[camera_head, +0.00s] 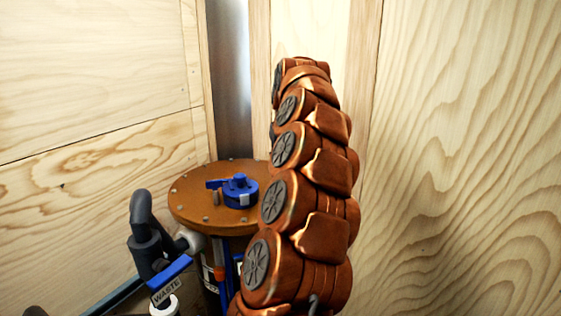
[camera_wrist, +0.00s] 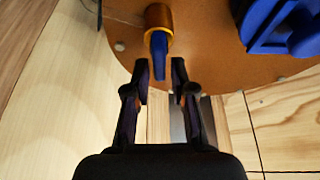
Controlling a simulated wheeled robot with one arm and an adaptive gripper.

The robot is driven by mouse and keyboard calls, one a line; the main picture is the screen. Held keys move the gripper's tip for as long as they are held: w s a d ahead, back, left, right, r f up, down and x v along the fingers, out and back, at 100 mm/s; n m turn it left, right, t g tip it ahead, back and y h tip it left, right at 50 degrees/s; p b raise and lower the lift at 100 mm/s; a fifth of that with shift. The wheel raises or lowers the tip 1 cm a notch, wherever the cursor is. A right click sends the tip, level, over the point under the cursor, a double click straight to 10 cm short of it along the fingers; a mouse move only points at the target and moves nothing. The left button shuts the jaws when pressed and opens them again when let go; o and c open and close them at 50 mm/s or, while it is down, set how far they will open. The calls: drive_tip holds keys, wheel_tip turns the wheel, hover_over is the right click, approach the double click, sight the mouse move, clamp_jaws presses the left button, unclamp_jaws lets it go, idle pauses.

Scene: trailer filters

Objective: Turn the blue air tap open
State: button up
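In the wrist view a small brass tap body (camera_wrist: 158,18) with a blue lever (camera_wrist: 158,45) stands on the orange-brown round lid; I take it to be the blue air tap. The lever points toward my gripper (camera_wrist: 161,72). My gripper is open, one fingertip on each side of the lever's end, with a gap visible on both sides. How deep the lever sits between the fingers I cannot tell. In the head view my arm covers the gripper, and the small tap is not visible.
The round lid (camera_head: 190,198) with bolts tops a filter housing in a wooden corner. A bigger blue fitting (camera_head: 240,190) sits on it, also in the wrist view (camera_wrist: 270,25). A black pipe with a blue handle labelled WASTE (camera_head: 168,280) stands left. Wooden walls are close behind.

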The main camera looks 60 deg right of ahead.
drive_tip(key=shift+o, duration=0.8)
drive_tip(key=shift+r, duration=0.1)
drive_tip(key=shift+s+r, duration=0.1)
drive_tip(key=shift+r, duration=0.2)
drive_tip(key=v, duration=1.1)
drive_tip(key=shift+s+a, duration=0.1)
drive_tip(key=shift+a, duration=0.05)
drive_tip(key=shift+s, duration=0.1)
